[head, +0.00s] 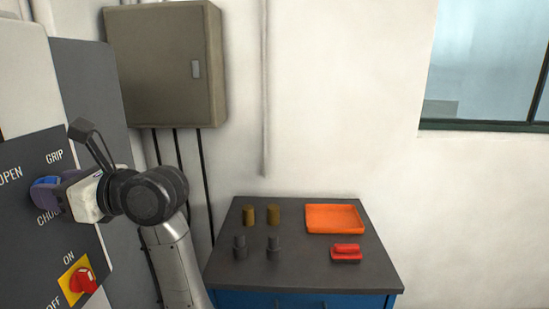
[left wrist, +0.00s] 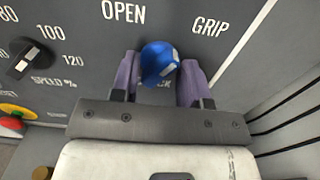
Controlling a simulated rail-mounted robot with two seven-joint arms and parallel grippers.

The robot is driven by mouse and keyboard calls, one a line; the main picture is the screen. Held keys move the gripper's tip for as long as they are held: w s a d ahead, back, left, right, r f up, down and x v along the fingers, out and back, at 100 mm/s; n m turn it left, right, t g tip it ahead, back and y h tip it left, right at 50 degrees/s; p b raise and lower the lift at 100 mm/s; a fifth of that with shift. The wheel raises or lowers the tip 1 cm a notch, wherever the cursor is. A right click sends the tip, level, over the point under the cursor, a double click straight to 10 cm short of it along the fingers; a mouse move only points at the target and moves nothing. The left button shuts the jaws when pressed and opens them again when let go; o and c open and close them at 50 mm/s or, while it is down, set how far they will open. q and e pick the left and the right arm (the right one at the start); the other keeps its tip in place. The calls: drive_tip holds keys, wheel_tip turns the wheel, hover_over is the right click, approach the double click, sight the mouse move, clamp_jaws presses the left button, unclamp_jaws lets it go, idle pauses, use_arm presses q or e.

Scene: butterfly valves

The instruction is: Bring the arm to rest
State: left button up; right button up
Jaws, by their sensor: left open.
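My left gripper (head: 62,190) is at the dark control panel on the left in the head view, its arm rising from below. In the left wrist view my left gripper (left wrist: 158,68) has its two purple fingers spread apart. A blue knob (left wrist: 158,60) sits between the fingertips, under the words OPEN and GRIP. The fingers stand on either side of the knob, and I cannot tell whether either one touches it. The blue knob also shows in the head view (head: 43,194), partly hidden by the gripper. My right gripper is not in view.
A red switch on a yellow plate (head: 81,280) is below the gripper. A black speed dial (left wrist: 25,60) is left of the knob. A dark-topped bench (head: 310,273) carries an orange tray (head: 335,219), a red part (head: 346,252) and several small cylinders. A grey cabinet (head: 160,65) hangs behind.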

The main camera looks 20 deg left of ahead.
use_arm(q)
drive_tip(key=n+b, duration=0.1)
drive_tip(key=n, duration=0.3)
drive_tip(key=shift+b, duration=0.35)
drive_tip(key=shift+d, duration=0.1)
